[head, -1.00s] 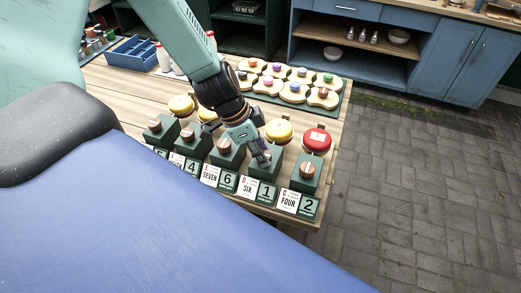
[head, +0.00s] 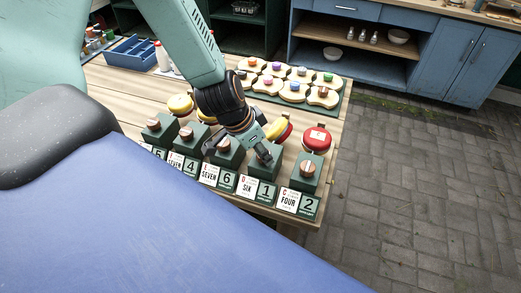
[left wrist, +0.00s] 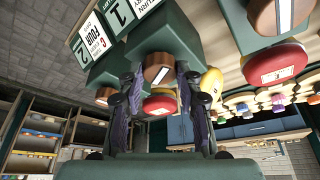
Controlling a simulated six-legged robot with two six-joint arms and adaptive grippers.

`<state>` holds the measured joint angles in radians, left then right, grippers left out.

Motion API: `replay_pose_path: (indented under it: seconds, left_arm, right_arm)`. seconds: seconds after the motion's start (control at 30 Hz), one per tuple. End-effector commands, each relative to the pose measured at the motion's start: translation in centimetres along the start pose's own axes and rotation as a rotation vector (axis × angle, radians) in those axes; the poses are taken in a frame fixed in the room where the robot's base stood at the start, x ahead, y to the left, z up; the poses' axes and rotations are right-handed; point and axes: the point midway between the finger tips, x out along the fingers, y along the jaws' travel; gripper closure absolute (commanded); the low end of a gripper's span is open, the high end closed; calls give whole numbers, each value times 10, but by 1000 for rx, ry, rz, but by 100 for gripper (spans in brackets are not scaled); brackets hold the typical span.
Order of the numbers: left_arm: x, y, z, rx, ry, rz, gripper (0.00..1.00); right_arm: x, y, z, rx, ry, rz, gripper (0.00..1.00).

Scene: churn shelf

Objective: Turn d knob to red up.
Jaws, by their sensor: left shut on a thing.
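My left gripper (head: 264,157) is shut on the d knob, which sits on the green box with the D SIX and 1 cards (head: 256,190). In the left wrist view the d knob (left wrist: 158,72) is round and wooden with a pale bar, held between the two fingers. In the head view the fingers mostly hide it. The disc behind this box (head: 279,130) is tilted and shows both yellow and red. It shows mostly yellow in the left wrist view (left wrist: 211,82). My right gripper is not in view.
To the right is the C FOUR box with a wooden knob (head: 308,168) and a red disc (head: 317,138). More knob boxes stand in a row to the left. A green tray (head: 336,108) of pale pieces lies behind. A blue divided box (head: 131,52) stands at the back left.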

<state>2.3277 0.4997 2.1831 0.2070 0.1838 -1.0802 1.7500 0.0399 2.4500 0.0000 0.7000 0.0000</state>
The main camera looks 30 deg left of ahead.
Motion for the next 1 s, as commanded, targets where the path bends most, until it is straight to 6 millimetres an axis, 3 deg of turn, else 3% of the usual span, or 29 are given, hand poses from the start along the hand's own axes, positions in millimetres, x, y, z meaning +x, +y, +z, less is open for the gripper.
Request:
replay_pose_path:
  seconds: [0.57,1.0]
  left_arm:
    - [-1,1,-5,-497,9,-219,97]
    - [-2,3,-7,-838,12,-354,97]
  right_arm:
    - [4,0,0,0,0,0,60]
    - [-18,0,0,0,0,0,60]
